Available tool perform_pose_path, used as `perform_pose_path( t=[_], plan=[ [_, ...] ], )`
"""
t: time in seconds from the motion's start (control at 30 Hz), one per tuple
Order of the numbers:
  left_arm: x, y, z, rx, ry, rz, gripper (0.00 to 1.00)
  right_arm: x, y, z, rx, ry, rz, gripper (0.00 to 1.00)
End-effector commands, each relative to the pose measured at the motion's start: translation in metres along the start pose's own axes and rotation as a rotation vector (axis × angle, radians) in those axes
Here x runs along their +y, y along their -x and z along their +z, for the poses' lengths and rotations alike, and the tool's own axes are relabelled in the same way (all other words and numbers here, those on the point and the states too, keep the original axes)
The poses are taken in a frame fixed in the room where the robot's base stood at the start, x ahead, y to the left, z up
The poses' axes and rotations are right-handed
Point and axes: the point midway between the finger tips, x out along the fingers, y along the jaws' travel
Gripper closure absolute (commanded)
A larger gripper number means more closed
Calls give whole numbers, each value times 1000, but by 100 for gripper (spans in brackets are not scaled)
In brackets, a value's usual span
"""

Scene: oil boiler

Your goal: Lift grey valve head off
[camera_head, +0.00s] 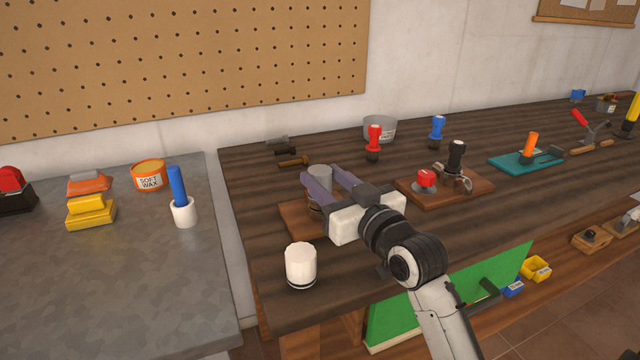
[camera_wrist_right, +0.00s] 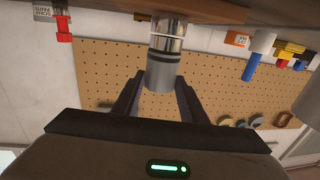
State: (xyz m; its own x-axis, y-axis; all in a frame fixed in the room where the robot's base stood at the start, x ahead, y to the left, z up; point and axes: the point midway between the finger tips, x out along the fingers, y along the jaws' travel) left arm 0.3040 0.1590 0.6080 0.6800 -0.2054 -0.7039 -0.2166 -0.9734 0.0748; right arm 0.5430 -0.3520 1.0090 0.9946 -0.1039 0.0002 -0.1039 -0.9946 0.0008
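The grey valve head (camera_head: 320,176) is a grey cylinder on top of a fitting on a small brown wooden board (camera_head: 296,216). In the right wrist view, which looks upside down, the grey head (camera_wrist_right: 160,74) sits on a shiny metal and glass body (camera_wrist_right: 168,36). My right gripper (camera_head: 322,175) has its two purplish fingers on either side of the head. In the wrist view the fingers (camera_wrist_right: 159,77) stand apart, with narrow gaps beside the head, so it looks open. The gripper hides part of the fitting in the head view. My left gripper is not in view.
A white cylinder (camera_head: 301,264) stands near the table's front left corner. A board with a red knob (camera_head: 425,179) and black-handled fitting (camera_head: 456,156) lies right of my gripper. A red-handled tool (camera_head: 374,140) and grey bowl (camera_head: 380,128) stand behind.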

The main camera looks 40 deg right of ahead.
Motion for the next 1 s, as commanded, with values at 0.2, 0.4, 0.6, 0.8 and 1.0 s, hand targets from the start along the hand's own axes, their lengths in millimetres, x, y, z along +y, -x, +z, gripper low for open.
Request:
perform_pose_path(
  t=[0.2,0.4,0.6,0.8,1.0],
  plan=[
    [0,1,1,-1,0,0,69,0,0,0,1,0,0,90],
    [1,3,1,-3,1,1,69,0,0,-4,2,1,0,90],
    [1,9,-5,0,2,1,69,0,0,-38,7,1,0,90],
    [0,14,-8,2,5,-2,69,0,0,-78,6,2,0,90],
    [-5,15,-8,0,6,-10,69,1,0,-99,3,1,1,90]
  ],
)
